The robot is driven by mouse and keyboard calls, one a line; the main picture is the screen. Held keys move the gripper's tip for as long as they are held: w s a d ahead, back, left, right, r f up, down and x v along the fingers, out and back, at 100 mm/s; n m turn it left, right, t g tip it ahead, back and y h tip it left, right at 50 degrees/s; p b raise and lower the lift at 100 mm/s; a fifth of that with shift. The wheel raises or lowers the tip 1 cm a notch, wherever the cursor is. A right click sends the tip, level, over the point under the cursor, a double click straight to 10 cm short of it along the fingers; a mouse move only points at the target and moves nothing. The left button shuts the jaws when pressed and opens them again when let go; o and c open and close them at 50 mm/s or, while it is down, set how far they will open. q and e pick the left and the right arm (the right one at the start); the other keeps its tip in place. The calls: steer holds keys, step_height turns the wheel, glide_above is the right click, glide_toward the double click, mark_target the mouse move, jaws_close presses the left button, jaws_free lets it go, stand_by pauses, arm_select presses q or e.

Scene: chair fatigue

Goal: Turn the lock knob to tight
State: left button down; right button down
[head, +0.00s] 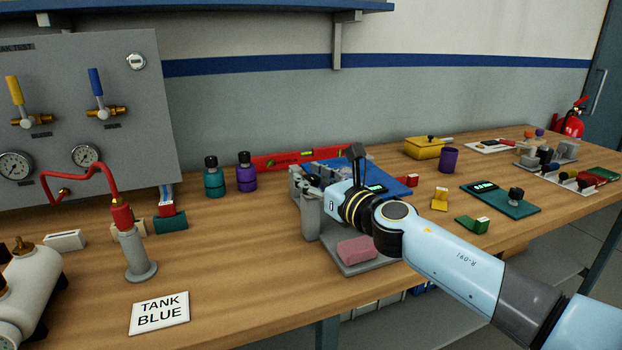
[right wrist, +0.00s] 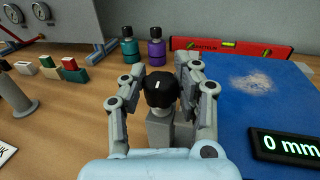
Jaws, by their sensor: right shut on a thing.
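The black lock knob (right wrist: 161,90) sits on a grey block (right wrist: 160,128) in the right wrist view. A short white mark on the knob runs nearly straight up the picture. My right gripper (right wrist: 163,80) is shut on the knob, with one finger on each side of it. In the head view my right gripper (head: 311,184) is at the left end of the grey fixture (head: 311,222), and its fingers largely hide the knob. My left gripper is not in view.
A teal bottle (head: 214,180) and a purple bottle (head: 246,175) stand behind the fixture, near a red level (head: 285,159). A pink block (head: 356,249) lies on the fixture's base.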

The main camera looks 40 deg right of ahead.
steer(key=shift+r+m+h+p, duration=0.15)
steer(key=shift+m+h+p, duration=0.25)
steer(key=shift+h+p, duration=0.25)
steer(key=c, duration=0.9)
jaws_free()
steer(key=shift+s, duration=0.1)
steer(key=s, duration=1)
steer(key=shift+s+a, duration=0.3)
steer(key=shift+s, duration=0.65)
